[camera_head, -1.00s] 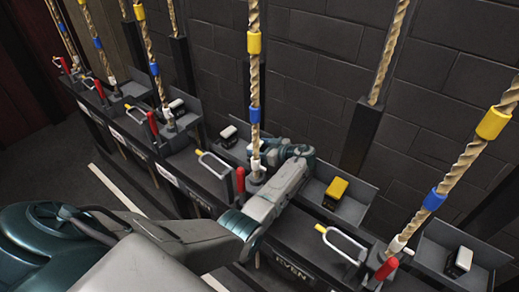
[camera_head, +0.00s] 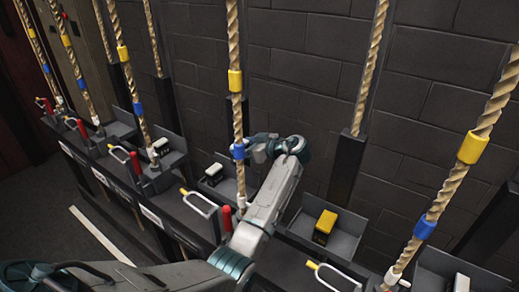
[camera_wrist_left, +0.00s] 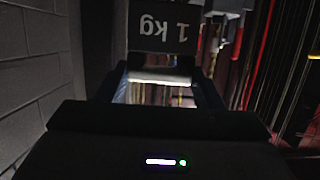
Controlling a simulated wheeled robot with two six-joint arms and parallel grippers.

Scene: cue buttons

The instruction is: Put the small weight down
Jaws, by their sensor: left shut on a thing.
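A dark weight marked "1 kg" (camera_wrist_left: 160,28) shows at the top of the left wrist view, upside down, between the fingers. My left gripper (camera_wrist_left: 163,78) is shut on it. In the head view my left gripper (camera_head: 256,150) is beside the blue band of the middle rope, above the row of trays. I cannot make out the held weight there; the wrist hides it. My right gripper is not in view.
A yellow-topped weight (camera_head: 326,222) sits in the tray (camera_head: 346,243) right of my wrist. White-topped black weights (camera_head: 213,173) stand in other trays. Ropes with yellow and blue bands, red levers (camera_head: 227,218) and metal loops (camera_head: 199,203) line the rail before a dark block wall.

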